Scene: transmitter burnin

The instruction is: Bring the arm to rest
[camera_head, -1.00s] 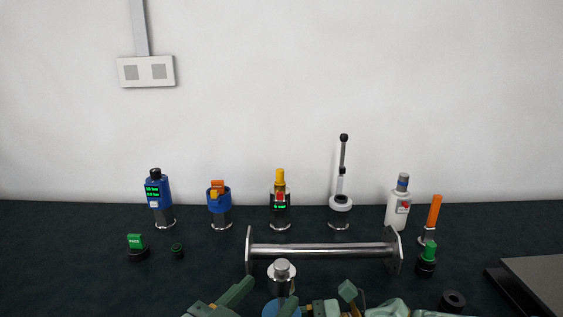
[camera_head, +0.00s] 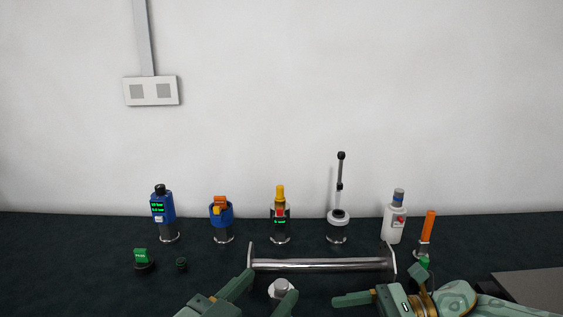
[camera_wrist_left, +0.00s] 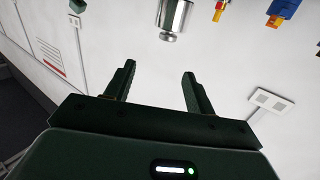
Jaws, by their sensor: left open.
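My left gripper (camera_head: 272,284) is at the bottom of the head view, its two green fingers spread. In the left wrist view (camera_wrist_left: 159,70) the jaws are open with nothing between them. A silver-capped device (camera_head: 281,288) shows behind the fingers; its lower part is hidden. A silver cylinder (camera_wrist_left: 174,16) lies beyond the fingertips in the wrist view, apart from them. My right gripper (camera_head: 375,288) is at the lower right, in front of the metal bar; its jaw opening is unclear.
A metal bar on end plates (camera_head: 320,264) spans the middle. Behind it stand a blue device (camera_head: 162,208), an orange-topped one (camera_head: 221,214), a yellow-topped one (camera_head: 280,212), a joystick-like one (camera_head: 338,217) and a white one (camera_head: 394,222). A grey slab (camera_head: 530,288) lies right.

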